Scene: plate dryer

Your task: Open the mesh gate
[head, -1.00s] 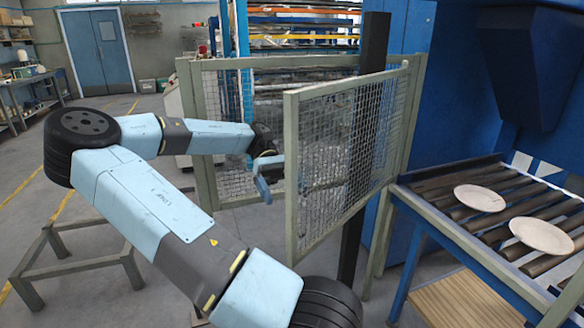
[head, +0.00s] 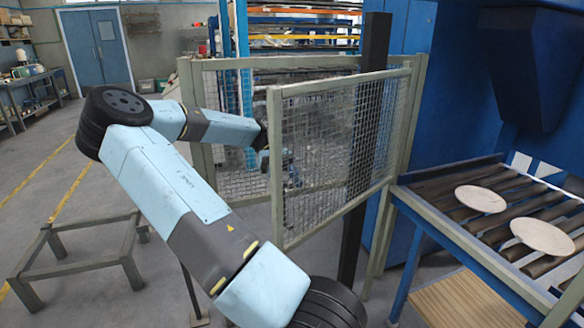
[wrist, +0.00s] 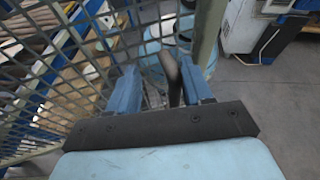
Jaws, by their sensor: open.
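The mesh gate (head: 277,165) is a grey-green frame filled with wire mesh. It stands ajar, swung out from the fence opening, with its free edge at the left and its far side by the fence post at the right. My gripper (head: 290,172) is behind the gate's free edge and shows only partly through the mesh. In the wrist view, my gripper (wrist: 162,88) has its two blue fingers apart. The gate's mesh (wrist: 60,75) fills the left, close to the left finger. A dark curved piece shows between the fingers; I cannot tell what it is or whether anything touches.
A roller conveyor (head: 440,205) with two pale plates (head: 481,198) (head: 543,235) stands at the right. A dark post (head: 352,245) rises behind the gate. A low metal frame (head: 85,265) stands at the lower left. Open floor lies at the left.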

